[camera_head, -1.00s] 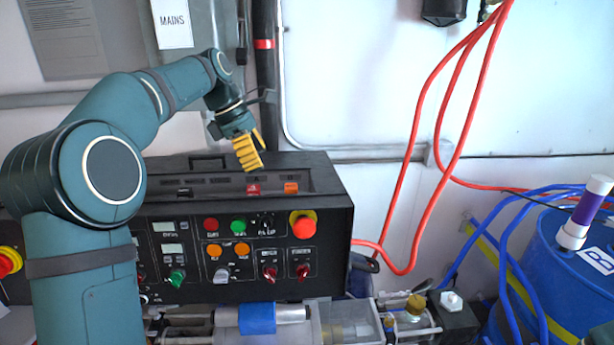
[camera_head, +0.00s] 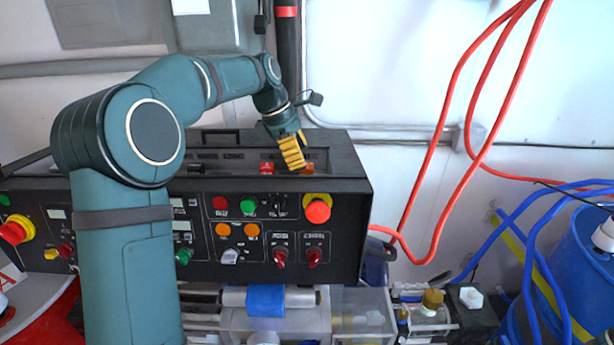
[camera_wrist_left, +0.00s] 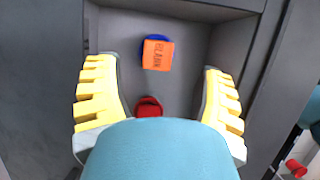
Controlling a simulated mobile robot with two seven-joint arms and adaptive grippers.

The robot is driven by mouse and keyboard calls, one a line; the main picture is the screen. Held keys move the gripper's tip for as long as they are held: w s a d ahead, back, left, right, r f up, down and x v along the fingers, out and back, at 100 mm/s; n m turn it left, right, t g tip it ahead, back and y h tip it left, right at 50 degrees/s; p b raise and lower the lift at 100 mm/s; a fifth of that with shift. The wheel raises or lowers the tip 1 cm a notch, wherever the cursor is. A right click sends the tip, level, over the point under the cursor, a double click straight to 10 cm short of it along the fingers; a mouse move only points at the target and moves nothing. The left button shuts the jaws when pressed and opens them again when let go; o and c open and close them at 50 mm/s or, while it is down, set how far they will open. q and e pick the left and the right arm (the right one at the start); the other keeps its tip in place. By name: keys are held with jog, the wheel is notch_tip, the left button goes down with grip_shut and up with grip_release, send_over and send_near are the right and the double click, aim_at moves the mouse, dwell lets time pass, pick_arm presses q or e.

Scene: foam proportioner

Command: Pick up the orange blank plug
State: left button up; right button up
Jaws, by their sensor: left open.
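The orange blank plug (camera_wrist_left: 158,55) carries a label reading BLANK and sits in the recessed top tray of the black control box, seen in the left wrist view. A blue part shows just behind its edge. In the head view the plug (camera_head: 308,168) is partly hidden behind my left gripper (camera_head: 293,152). My left gripper, with yellow ribbed fingers, is open and empty above the recess. In the left wrist view its fingers (camera_wrist_left: 158,100) stand wide apart, with the plug beyond them and between their lines.
A red plug (camera_wrist_left: 148,107) sits in the same recess, close to the orange one. The black control box (camera_head: 345,240) has knobs and buttons on its front. Red hoses (camera_head: 452,120) hang to the right, and a blue drum (camera_head: 590,250) stands at far right.

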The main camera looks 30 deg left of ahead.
aim_at(307, 171)
pick_arm(q)
jog(key=x, duration=0.5)
jog(key=shift+w+f, duration=0.1)
jog(key=shift+w, duration=0.05)
grip_shut()
